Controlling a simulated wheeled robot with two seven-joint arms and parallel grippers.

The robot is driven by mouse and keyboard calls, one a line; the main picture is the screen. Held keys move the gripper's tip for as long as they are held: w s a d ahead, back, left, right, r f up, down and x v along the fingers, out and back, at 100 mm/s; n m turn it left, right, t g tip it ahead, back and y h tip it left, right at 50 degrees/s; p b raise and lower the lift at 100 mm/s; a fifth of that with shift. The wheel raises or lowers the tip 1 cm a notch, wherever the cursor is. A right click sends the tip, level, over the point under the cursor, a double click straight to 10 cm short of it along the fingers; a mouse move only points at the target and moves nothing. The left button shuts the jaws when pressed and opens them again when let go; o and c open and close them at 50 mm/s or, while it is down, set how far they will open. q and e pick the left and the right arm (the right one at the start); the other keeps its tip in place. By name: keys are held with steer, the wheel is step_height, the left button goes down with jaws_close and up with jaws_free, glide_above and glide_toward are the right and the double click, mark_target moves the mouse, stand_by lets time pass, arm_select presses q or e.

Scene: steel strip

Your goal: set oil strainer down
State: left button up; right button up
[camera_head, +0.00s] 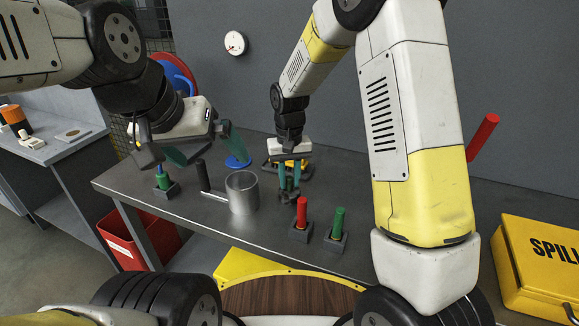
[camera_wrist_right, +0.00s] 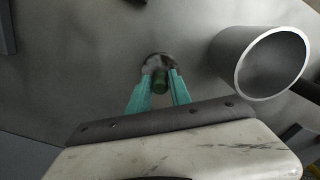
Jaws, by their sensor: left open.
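My right gripper (camera_head: 290,184) points down over the steel table. Its teal fingers are close on both sides of a green handle, which shows in the right wrist view (camera_wrist_right: 160,82). A round, mottled grey end (camera_wrist_right: 157,60) shows beyond the handle; this looks like the oil strainer. Whether it touches the table I cannot tell. My left gripper (camera_head: 190,148) is open and empty above the table's left part.
A green-and-blue piece (camera_head: 163,178), a red handle (camera_head: 302,213) and a green handle (camera_head: 338,222) stand in small dark holders. A blue piece (camera_head: 238,162) lies at the back. A yellow spill box (camera_head: 540,265) is at right, a red bin (camera_head: 150,240) below left.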

mark_target(289, 177)
steer(key=shift+o, duration=1.1)
steer(key=shift+r, duration=0.15)
step_height(289, 177, up, 12)
steer(key=s+d+r+t+y, duration=0.2)
steer(key=s+d+r+t, duration=0.1)
steer(key=s+d+r, duration=0.6)
steer(key=s+d+m+t, duration=0.1)
steer(key=s+d+t, duration=0.2)
steer(key=s, duration=0.9)
steer(key=shift+d+r+m, duration=0.3)
steer(key=shift+d, duration=0.8)
